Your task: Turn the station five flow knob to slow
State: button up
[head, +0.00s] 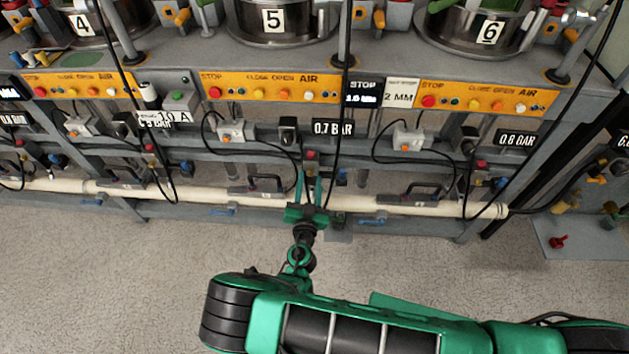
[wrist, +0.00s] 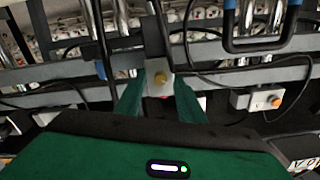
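Station five is the steel vessel marked 5 (head: 273,22) at the top middle of the head view. Below it, a small red knob (head: 311,155) sits under the 0.7 BAR sign. My gripper (head: 312,178) is low in front of the frame, its green fingers apart and pointing toward this knob. Nothing is held, and I cannot tell whether the fingers touch the knob. No slow marking is readable, and I cannot tell which knob sets flow.
A cream pipe (head: 225,196) runs across the front. A black cable (head: 338,130) hangs close beside the gripper. A blue valve handle (head: 342,177) is just right of it. A grey box with an orange button (head: 231,131) is to its left. The floor in front is clear.

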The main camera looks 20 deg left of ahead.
jog(key=shift+w+a, duration=0.1)
jog(key=shift+w, duration=0.4)
grip_shut()
jog(key=shift+d, duration=0.2)
